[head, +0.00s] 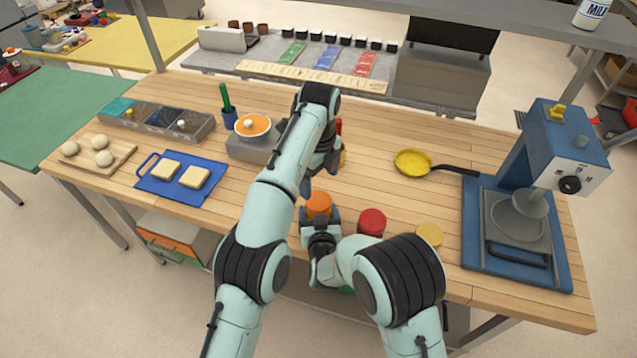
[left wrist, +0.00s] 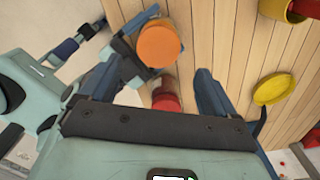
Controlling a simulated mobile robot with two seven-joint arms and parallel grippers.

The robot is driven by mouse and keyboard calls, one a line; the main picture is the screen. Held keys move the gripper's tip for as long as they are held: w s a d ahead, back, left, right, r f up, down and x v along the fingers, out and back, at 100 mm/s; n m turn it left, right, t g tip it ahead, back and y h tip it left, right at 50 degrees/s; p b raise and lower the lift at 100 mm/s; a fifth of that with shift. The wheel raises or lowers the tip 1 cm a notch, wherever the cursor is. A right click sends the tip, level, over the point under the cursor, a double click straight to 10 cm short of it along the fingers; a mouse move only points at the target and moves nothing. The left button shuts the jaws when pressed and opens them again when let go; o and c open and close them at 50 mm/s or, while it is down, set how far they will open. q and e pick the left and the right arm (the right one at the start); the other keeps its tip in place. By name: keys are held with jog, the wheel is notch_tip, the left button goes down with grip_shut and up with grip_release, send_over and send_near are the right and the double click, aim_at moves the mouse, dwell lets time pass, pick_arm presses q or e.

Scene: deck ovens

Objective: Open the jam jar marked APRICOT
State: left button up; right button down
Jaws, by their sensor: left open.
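A jar with an orange lid (head: 319,204) stands near the front edge of the worktop, its label not readable. My right gripper (head: 320,222) is at the jar's near side, with fingers on both sides of it, shut on the body below the lid. The lid also shows in the left wrist view (left wrist: 159,46). My left gripper (head: 318,180) is open and empty, pointing down above and just behind the jar. A red-lidded jar (head: 371,222) and a yellow-lidded jar (head: 430,234) stand to the right, their labels not visible.
A yellow pan (head: 412,162) lies behind the jars, and a blue machine (head: 517,230) stands at the right. A scale with an orange bowl (head: 253,125) and a blue board (head: 181,178) are on the left. Bare wood lies between pan and jars.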

aim_at(318, 200)
pick_arm(q)
jog(key=shift+r, duration=0.5)
jog(key=shift+s+f, duration=0.1)
jog(key=shift+f, duration=3.85)
jog(key=c, duration=1.1)
jog(key=o, duration=1.2)
jog(key=shift+c, duration=0.2)
jog(key=shift+r, duration=0.1)
jog(key=shift+r, duration=2.2)
pick_arm(e)
grip_release()
